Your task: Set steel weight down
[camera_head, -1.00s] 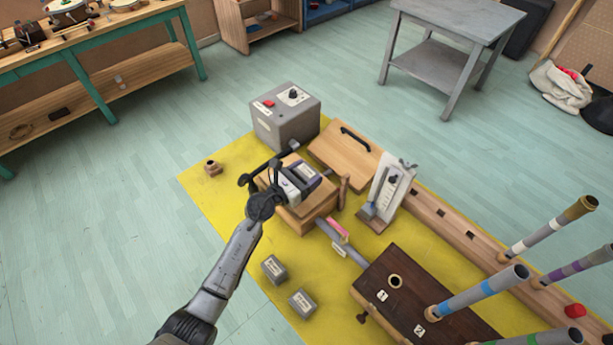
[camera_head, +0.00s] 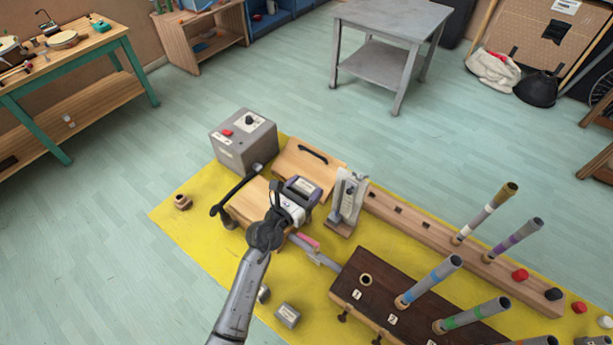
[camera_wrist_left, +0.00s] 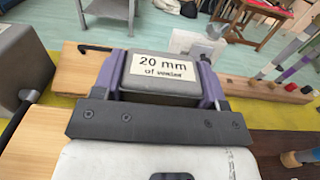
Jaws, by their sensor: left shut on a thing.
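The steel weight (camera_wrist_left: 165,68) is a grey block with a white label reading "20 mm" in the left wrist view. It also shows as a small grey block (camera_head: 304,186) in the head view. My left gripper (camera_head: 297,194) is shut on it, a purple-edged finger on each side. The weight is over the right side of the light wooden box (camera_head: 246,199), in front of the lidded board with a black handle (camera_head: 301,163). Its underside is hidden, so I cannot tell whether it touches anything. My right gripper is out of view.
Two more grey weights (camera_head: 288,315) (camera_head: 263,293) are on the yellow mat (camera_head: 186,232). A grey box with a red button (camera_head: 243,142) stands behind. A pale upright device (camera_head: 348,200) is close on the right. A dark numbered box (camera_head: 365,305) and coloured tubes (camera_head: 432,280) stand front right.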

